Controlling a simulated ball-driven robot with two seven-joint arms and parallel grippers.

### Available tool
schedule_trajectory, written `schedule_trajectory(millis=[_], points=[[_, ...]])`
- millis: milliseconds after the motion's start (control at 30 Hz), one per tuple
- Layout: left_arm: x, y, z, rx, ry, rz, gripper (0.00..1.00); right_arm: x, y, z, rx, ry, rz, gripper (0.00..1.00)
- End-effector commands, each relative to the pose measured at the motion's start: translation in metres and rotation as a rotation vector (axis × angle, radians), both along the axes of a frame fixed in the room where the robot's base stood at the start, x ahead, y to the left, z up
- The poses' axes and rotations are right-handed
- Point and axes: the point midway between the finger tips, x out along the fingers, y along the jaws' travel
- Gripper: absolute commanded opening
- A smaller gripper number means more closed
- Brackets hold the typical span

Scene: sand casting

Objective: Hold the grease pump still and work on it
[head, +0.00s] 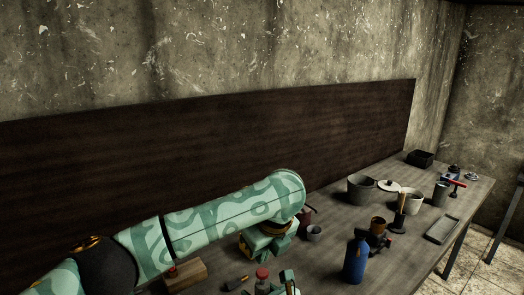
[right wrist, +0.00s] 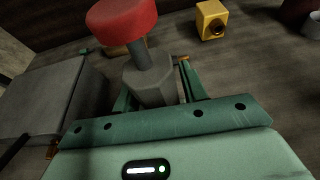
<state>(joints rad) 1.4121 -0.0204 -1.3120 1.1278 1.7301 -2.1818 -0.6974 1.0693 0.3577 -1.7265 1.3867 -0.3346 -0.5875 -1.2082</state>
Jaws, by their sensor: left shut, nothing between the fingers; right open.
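A device with a red round knob on a grey stem and a grey faceted body, which looks like the grease pump (right wrist: 150,85), stands between the spread fingers of my right gripper (right wrist: 155,85) in the right wrist view. I cannot tell whether the fingers touch it. In the head view its red top (head: 262,272) shows at the bottom edge, and my open right gripper (head: 286,283) is only partly in view beside it. My left gripper (head: 266,245) is shut and empty, above and behind the red top, partly covered by my left arm.
A wooden block (head: 187,275) lies left of the pump. A small grey cup (head: 314,233), a blue bottle (head: 355,262), and a grey pot (head: 361,190) stand to the right on the bench. A yellow block (right wrist: 212,20) shows in the wrist view. A dark board backs the bench.

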Motion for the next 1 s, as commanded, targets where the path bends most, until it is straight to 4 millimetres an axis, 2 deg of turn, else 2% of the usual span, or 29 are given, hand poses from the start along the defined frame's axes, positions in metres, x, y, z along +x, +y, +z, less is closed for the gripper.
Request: schedule_trajectory(millis=[67,300,367,400,767,867,1000], points=[[0.000,0.000,0.006,0.000,-0.002,0.000,0.00,0.000,0.000,0.004,0.000,0.000,0.000,0.43],[0.000,0.000,0.005,0.000,-0.001,0.000,0.00,0.000,0.000,0.003,-0.001,0.001,0.000,0.43],[0.000,0.000,0.005,0.000,-0.001,0.000,0.00,0.000,0.000,0.003,0.000,0.000,0.000,0.56],[0.000,0.000,0.005,0.000,-0.001,0.000,0.00,0.000,0.000,0.003,0.000,0.000,0.000,0.68],[0.000,0.000,0.005,0.000,-0.001,0.000,0.00,-0.003,-0.003,0.005,0.001,0.001,0.000,0.68],[0.000,0.000,0.005,0.000,-0.001,0.000,0.00,-0.012,-0.010,0.008,0.001,0.001,0.001,0.68],[0.000,0.000,0.005,0.000,-0.001,0.000,0.00,-0.035,-0.026,0.018,0.001,0.003,0.000,0.68]])
